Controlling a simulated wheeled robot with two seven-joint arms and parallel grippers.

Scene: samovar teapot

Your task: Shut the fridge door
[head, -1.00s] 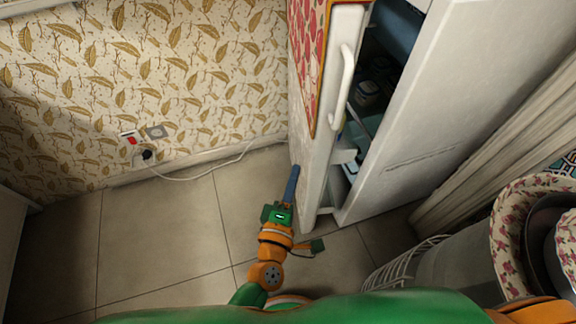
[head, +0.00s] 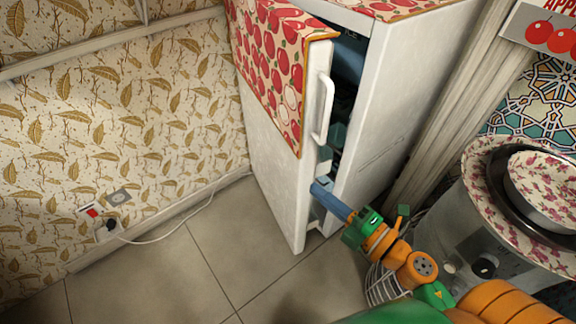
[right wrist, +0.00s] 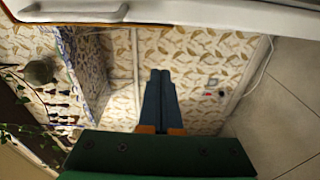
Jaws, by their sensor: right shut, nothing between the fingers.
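The fridge (head: 400,90) stands with its white door (head: 275,175) ajar. The door has a red apple-pattern cover (head: 275,60) on its upper part and a white handle (head: 323,108). Dark shelves and items show in the gap between door and body. My right gripper (head: 318,187) is shut and empty. Its blue fingers reach from the right across the gap, with the tips at the door's free edge below the handle; I cannot tell if they touch it. In the right wrist view the shut fingers (right wrist: 160,85) point at the wallpaper. My left gripper is not in view.
A grey drum with a floral-rimmed bowl (head: 540,185) stands at the right, near my right arm. A wire rack (head: 385,285) is below that arm. A wall socket with a white cable (head: 140,242) is at the left. The tiled floor (head: 150,285) left of the door is clear.

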